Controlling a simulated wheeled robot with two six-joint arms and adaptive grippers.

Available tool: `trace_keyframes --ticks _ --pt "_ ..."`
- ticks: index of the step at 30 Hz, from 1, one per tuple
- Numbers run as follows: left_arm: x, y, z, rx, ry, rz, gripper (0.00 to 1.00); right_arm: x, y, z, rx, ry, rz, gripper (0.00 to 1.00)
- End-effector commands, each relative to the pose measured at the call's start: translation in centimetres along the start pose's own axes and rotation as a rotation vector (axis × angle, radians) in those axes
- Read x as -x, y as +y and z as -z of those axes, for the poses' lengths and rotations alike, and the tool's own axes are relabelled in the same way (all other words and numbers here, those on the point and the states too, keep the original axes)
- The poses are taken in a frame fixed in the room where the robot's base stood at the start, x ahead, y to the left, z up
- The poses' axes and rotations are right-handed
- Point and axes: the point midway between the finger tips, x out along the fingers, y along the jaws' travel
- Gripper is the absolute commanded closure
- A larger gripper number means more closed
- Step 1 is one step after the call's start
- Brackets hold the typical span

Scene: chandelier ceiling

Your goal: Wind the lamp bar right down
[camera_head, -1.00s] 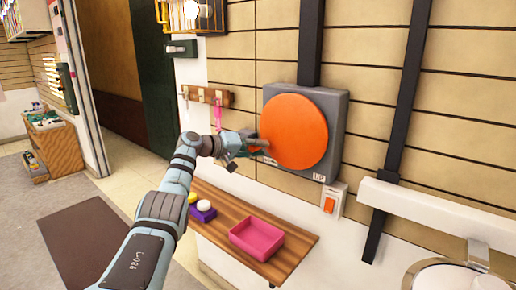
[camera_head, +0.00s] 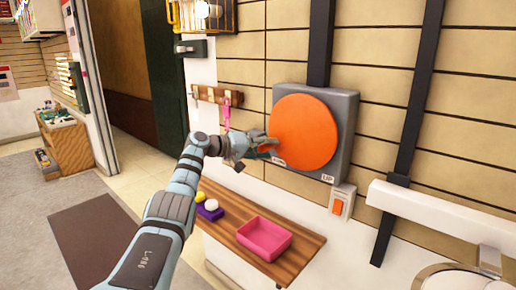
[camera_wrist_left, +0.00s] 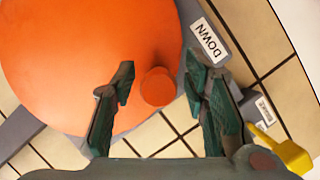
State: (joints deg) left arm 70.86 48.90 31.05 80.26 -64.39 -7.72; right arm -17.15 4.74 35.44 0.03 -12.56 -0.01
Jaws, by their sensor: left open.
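A big orange wheel (camera_head: 303,137) is mounted on a grey wall box (camera_head: 347,125). The box has a DOWN label (camera_wrist_left: 208,40), clear in the left wrist view, and an UP label (camera_head: 327,178) at lower right. My left gripper (camera_head: 268,151) is at the wheel's lower left edge. In the left wrist view, the left gripper (camera_wrist_left: 160,72) is open, with an orange knob (camera_wrist_left: 157,87) showing between its fingers; I cannot tell whether they touch it. I cannot make out the lamp bar for certain. My right gripper is out of view.
A wooden shelf (camera_head: 295,263) below holds a pink tray (camera_head: 264,238) and a purple block (camera_head: 209,211). A hook rack (camera_head: 205,95) and a switch with an orange button (camera_head: 340,203) are on the wall. A white ledge (camera_head: 440,205) juts out at right.

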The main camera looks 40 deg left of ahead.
Motion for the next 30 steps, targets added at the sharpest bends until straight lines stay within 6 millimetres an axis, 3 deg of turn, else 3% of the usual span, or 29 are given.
trace_keyframes --ticks 4,10,15,30 --pt "2.0 -0.2 -0.1 -0.007 -0.003 0.006 0.59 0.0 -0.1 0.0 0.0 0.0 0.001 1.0" --pt "8.1 -0.4 -0.1 -0.006 -0.005 0.013 0.59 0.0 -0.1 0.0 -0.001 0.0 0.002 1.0" --pt "11.0 -0.2 -0.1 -0.002 -0.004 0.007 0.59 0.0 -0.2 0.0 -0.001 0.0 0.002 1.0" --pt "11.6 0.0 0.0 0.0 -0.003 0.001 0.59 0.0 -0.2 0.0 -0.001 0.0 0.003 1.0"
